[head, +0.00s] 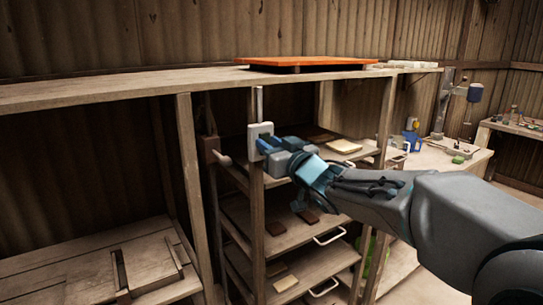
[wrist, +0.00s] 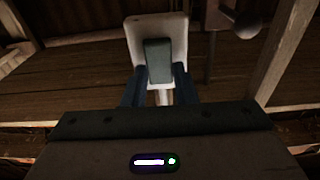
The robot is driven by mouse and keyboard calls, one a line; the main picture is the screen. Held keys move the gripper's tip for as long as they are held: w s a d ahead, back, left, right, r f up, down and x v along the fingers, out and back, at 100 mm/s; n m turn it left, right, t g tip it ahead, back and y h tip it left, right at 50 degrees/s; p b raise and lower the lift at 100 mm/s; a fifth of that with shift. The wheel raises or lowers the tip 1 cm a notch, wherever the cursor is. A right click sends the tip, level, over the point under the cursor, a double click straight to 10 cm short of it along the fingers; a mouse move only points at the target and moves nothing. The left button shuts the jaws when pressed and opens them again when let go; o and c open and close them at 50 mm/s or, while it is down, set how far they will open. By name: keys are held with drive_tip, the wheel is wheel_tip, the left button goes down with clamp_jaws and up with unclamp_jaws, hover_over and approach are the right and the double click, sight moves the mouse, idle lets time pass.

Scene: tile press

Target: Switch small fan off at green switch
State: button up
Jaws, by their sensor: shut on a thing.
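The switch has a pale plate (head: 254,130) fixed to a wooden post of the shelf unit, with a thin metal conduit running up from it. In the wrist view the plate (wrist: 172,28) shows a dark grey-green rocker (wrist: 158,60) in its middle. My gripper (head: 264,144) is at the plate from the right, its blue fingers on either side of the rocker and shut on it. The fingers also show in the wrist view (wrist: 158,84). In the head view the gripper hides the rocker. I cannot make out a small fan.
Shelves (head: 310,232) with several small boards lie under and behind my arm. An orange board (head: 310,61) lies on the long top shelf (head: 130,87). A workbench (head: 450,155) stands at the right.

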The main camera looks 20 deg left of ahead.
drive_tip(key=shift+f+t+y+b, duration=0.6)
drive_tip(key=shift+y+b, duration=0.3)
drive_tip(key=shift+b, duration=2.7)
drive_tip(key=shift+r+t+b, duration=0.2)
drive_tip(key=shift+t+b, duration=0.2)
drive_tip(key=shift+b, duration=0.35)
drive_tip(key=o, duration=1)
drive_tip(key=b+v, duration=0.1)
drive_tip(key=v, duration=1.3)
drive_tip(key=shift+w+b, duration=0.1)
drive_tip(key=shift+b, duration=0.25)
